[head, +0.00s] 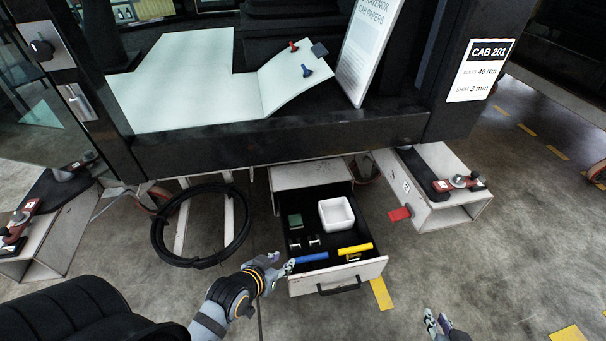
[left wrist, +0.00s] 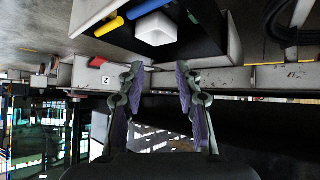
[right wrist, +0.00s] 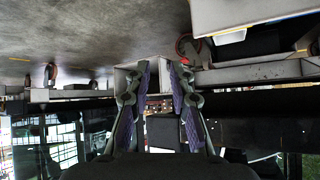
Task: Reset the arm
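My left arm comes in from the lower left of the head view. Its gripper (head: 280,264) is beside the front left corner of the open drawer (head: 335,276). The left wrist view shows its two fingers (left wrist: 158,88) apart with nothing between them. My right gripper (head: 437,320) is at the bottom edge of the head view, over bare floor right of the drawer. The right wrist view shows its fingers (right wrist: 158,85) apart and empty. Most of my right arm is out of the head view.
The cab sill (head: 290,140) runs above.

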